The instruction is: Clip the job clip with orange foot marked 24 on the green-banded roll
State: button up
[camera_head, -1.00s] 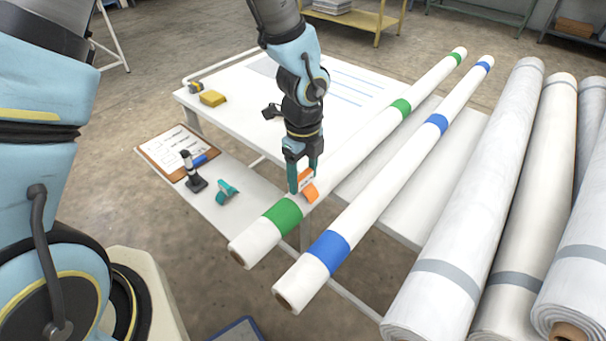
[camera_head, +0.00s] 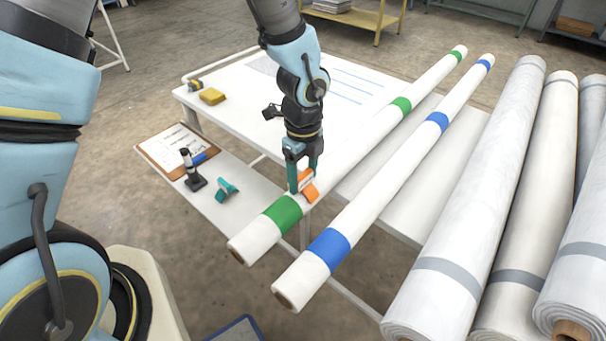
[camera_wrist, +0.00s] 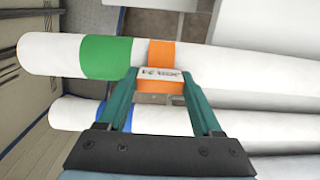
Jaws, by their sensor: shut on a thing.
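The green-banded roll (camera_head: 368,132) is a long white roll lying across the table, with green bands near its ends and middle. My gripper (camera_head: 304,182) points down over its near part, just past the near green band. The gripper is shut on the job clip (camera_head: 309,188), which has an orange foot and a white label. In the wrist view the clip (camera_wrist: 163,58) sits between the fingertips (camera_wrist: 160,78), its orange part against the roll (camera_wrist: 52,54), beside the green band. The label's writing is too small to read surely.
The blue-banded roll (camera_head: 384,180) lies parallel, close on the right. A teal clip (camera_head: 227,190), a black stand-like object (camera_head: 193,176) and a clipboard (camera_head: 163,152) are on the lower shelf.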

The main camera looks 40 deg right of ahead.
jog(key=shift+f, duration=0.1)
jog(key=o, duration=1.4)
jog(key=shift+r+p, duration=3.2)
jog(key=shift+r, duration=0.35)
